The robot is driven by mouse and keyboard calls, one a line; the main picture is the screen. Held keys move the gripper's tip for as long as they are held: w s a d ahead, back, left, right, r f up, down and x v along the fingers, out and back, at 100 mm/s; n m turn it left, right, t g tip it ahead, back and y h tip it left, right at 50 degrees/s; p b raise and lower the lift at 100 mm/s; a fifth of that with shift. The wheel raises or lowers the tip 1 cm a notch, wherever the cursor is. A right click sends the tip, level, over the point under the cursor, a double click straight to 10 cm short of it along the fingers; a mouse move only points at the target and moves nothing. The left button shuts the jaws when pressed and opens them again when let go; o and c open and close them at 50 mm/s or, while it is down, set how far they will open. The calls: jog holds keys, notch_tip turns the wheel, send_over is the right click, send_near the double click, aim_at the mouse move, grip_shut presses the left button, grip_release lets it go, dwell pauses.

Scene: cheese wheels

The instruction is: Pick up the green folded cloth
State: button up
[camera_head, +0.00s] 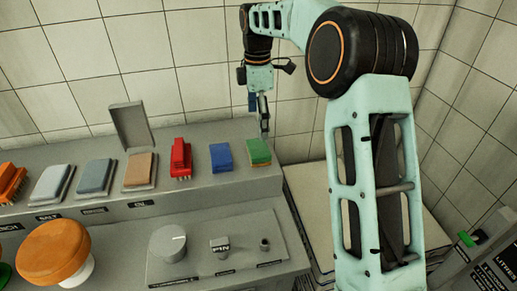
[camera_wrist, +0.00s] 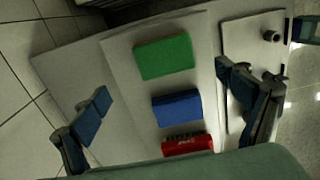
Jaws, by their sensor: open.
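The green folded cloth (camera_head: 259,150) lies flat at the right end of the raised grey ledge, with a tan front edge. In the wrist view the green cloth (camera_wrist: 164,57) is a plain green rectangle, beyond the fingertips and roughly between their two sides. My gripper (camera_head: 259,112) is open and empty, pointing down above the green cloth and apart from it. In the wrist view my gripper (camera_wrist: 163,84) shows its two blue-tipped fingers spread wide. Nothing covers the cloth.
A blue folded cloth (camera_head: 221,157) and a red brush (camera_head: 180,158) lie left of the green cloth. Further left stands an open-lidded box (camera_head: 140,168). A control panel with a knob (camera_head: 168,243) is in front. A tiled wall (camera_head: 150,60) rises behind.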

send_over(258, 147)
jog(key=f, duration=0.4)
jog(key=shift+w+f, duration=0.15)
jog(key=shift+w, duration=0.1)
jog(key=f, duration=0.2)
jog(key=s+f, duration=0.1)
jog(key=f, duration=0.1)
jog(key=shift+f, duration=0.1)
jog(key=shift+w+f, duration=0.15)
jog(key=shift+f, duration=0.3)
jog(key=c, duration=1.2)
jog(key=shift+c, duration=0.2)
jog(key=shift+r, duration=0.1)
